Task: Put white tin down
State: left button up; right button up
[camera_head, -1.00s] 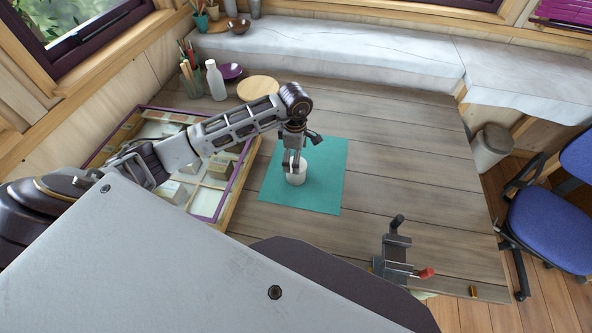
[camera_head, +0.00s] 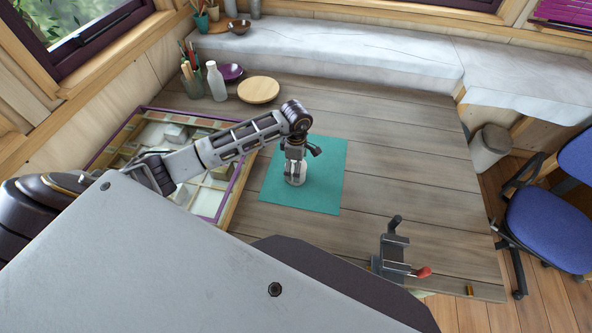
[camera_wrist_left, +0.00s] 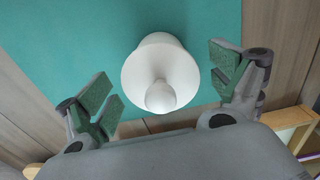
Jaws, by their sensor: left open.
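The white tin (camera_head: 295,179) stands on the teal mat (camera_head: 322,192). My left gripper (camera_head: 295,174) is above and around the tin, pointing down. In the wrist view its two green-padded fingers (camera_wrist_left: 163,95) are spread wide, one on each side of the tin, with gaps between. The fingers partly hide the tin in the head view. My right gripper is not in view.
A purple-framed compartment tray (camera_head: 208,218) lies left of the mat under my left arm. A white bottle (camera_head: 216,82), purple bowl (camera_head: 231,71) and round wooden board (camera_head: 258,90) stand at the back. A clamp (camera_head: 394,256) sits at the front right. The table right of the mat is clear.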

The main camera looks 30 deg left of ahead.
pick_arm(q)
jog(key=shift+f, duration=0.7)
jog(key=c, duration=1.5)
jog(key=shift+r+b, duration=0.85)
jog(key=shift+r, duration=4.15)
